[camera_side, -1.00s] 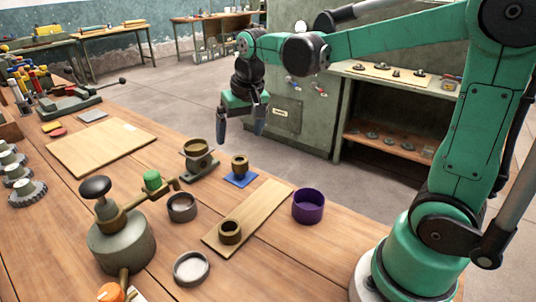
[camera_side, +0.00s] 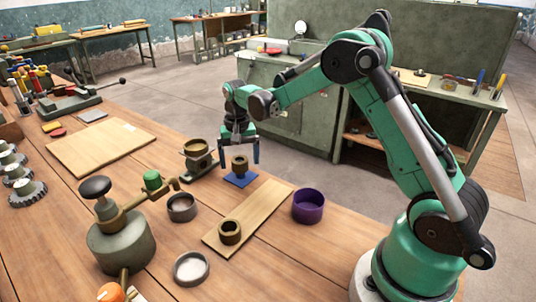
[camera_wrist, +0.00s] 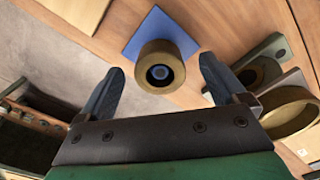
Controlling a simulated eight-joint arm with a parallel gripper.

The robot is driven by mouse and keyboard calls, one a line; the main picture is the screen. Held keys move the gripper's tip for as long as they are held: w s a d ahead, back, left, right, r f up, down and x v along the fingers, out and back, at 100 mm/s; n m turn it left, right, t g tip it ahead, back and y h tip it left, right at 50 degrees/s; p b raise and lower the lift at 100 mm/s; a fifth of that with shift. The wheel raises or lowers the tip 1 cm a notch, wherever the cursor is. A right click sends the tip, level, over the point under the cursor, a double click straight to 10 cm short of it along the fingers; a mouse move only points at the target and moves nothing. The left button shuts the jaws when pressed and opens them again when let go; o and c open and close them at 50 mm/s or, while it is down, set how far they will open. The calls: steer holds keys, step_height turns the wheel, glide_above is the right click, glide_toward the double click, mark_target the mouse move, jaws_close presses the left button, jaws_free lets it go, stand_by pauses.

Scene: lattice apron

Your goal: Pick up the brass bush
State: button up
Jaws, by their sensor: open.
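The brass bush (camera_side: 240,163) stands upright on a small blue square pad (camera_side: 243,181) on the wooden bench. In the wrist view the bush (camera_wrist: 160,72) is seen from above as a ring with a dark bore, with the blue pad (camera_wrist: 140,38) showing behind it. My gripper (camera_side: 239,158) is open and empty, pointing down at the bush. In the wrist view its fingers (camera_wrist: 161,66) lie to the left and right of the bush, with a gap on each side. I cannot tell whether the fingertips are level with the bush or still behind and above it.
A brass ring on a grey stand (camera_side: 197,168) is close left of the bush. A similar brass bush (camera_side: 230,236) sits on a wooden board (camera_side: 262,208). A purple cup (camera_side: 308,209), a grey ring (camera_side: 182,210) and a tall knobbed fixture (camera_side: 120,250) stand nearby.

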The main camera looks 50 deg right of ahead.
jaws_close()
stand_by(0.3)
step_height(320, 180, up, 20)
steer(key=shift+f, duration=7.6)
